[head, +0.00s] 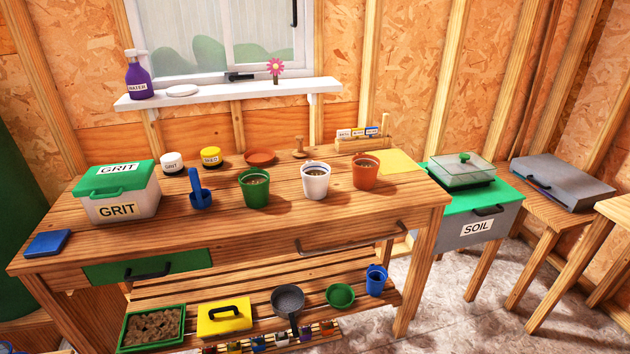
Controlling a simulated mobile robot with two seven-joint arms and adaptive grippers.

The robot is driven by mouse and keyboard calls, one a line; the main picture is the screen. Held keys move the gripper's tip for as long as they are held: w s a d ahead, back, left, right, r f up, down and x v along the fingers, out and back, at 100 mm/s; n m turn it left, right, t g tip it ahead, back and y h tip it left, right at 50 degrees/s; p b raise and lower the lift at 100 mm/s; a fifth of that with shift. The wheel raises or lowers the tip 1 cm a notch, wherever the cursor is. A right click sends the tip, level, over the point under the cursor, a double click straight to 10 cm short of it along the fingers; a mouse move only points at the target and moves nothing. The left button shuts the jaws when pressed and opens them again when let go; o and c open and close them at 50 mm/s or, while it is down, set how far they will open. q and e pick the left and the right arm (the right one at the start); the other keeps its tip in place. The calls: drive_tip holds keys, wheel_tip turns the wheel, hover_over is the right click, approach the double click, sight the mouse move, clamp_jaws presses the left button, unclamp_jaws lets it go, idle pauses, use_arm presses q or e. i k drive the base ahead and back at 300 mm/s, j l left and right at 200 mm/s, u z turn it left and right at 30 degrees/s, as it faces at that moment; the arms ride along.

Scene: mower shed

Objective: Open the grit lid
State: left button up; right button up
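The grit box (121,208) is a pale bin labelled GRIT at the left end of the wooden bench. Its green lid (116,177), also labelled GRIT, lies on top and looks closed. Neither of my grippers can be made out in the head view.
A blue flat block (47,243) lies left of the grit box on the bench (225,232). A blue scoop (200,194) stands to its right, then green (254,192), white (315,183) and terracotta (365,173) pots. White (172,164) and yellow (210,157) jars stand behind.

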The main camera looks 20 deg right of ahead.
sight(105, 181)
drive_tip(key=i+l+z, duration=0.25)
drive_tip(key=i+l, duration=0.15)
drive_tip(key=i+l+z, duration=0.25)
drive_tip(key=i+l+u, duration=0.15)
drive_tip(key=u, duration=1.45)
